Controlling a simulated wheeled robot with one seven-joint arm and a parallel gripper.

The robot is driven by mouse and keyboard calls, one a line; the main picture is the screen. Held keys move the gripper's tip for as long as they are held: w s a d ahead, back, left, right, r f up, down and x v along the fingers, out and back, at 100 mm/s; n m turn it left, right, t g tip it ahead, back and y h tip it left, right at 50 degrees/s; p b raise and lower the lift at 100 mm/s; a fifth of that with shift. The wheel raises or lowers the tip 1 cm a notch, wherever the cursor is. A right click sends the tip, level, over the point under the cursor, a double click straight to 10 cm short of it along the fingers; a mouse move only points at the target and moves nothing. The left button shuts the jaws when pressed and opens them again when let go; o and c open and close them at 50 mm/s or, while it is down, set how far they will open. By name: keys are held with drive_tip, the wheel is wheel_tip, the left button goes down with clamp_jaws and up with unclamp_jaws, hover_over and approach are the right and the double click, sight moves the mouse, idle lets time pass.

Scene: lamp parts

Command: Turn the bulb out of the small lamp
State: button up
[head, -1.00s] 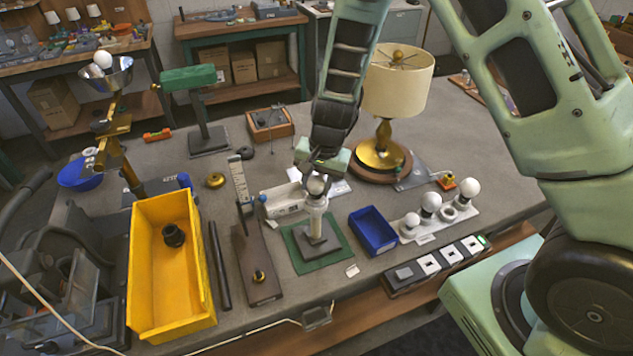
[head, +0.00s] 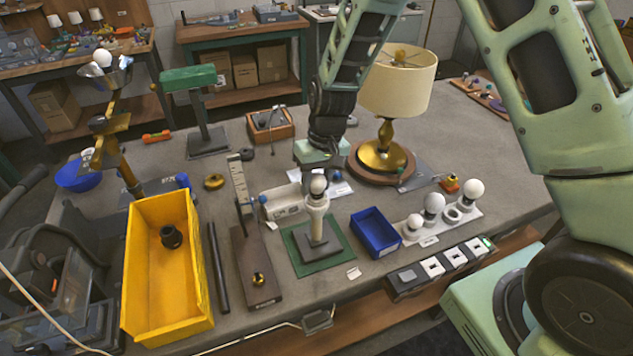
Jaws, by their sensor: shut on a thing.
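The small lamp (head: 317,228) stands upright on a green mat (head: 338,260), with a pale socket column and a dark square base. A round bulb (head: 318,185) sits at the top of the column. My gripper (head: 318,177) reaches in from behind and above and is shut on the bulb. The fingers are small and partly hidden at this distance. I cannot tell whether the bulb's thread is still inside the socket.
A blue bin (head: 374,234) stands right of the lamp, near a white holder (head: 443,222) with several bulbs. A yellow bin (head: 168,270) and a wooden stand (head: 256,262) are on the left. A large shaded lamp (head: 383,150) stands close behind.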

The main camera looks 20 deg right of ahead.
drive_tip(key=n, duration=0.5)
drive_tip(key=shift+g, duration=0.4)
drive_tip(key=shift+n, duration=0.3)
drive_tip(key=shift+a+r+n, duration=0.1)
drive_tip(key=shift+n, duration=0.6)
drive_tip(key=n+h+p, duration=0.1)
drive_tip(key=n, duration=0.4)
drive_tip(key=shift+g, duration=0.3)
drive_tip(key=shift+s+r+n+p, duration=0.1)
drive_tip(key=shift+n+p, duration=0.25)
drive_tip(key=shift+n, duration=0.55)
drive_tip(key=n+h+p, duration=0.1)
drive_tip(key=n, duration=0.4)
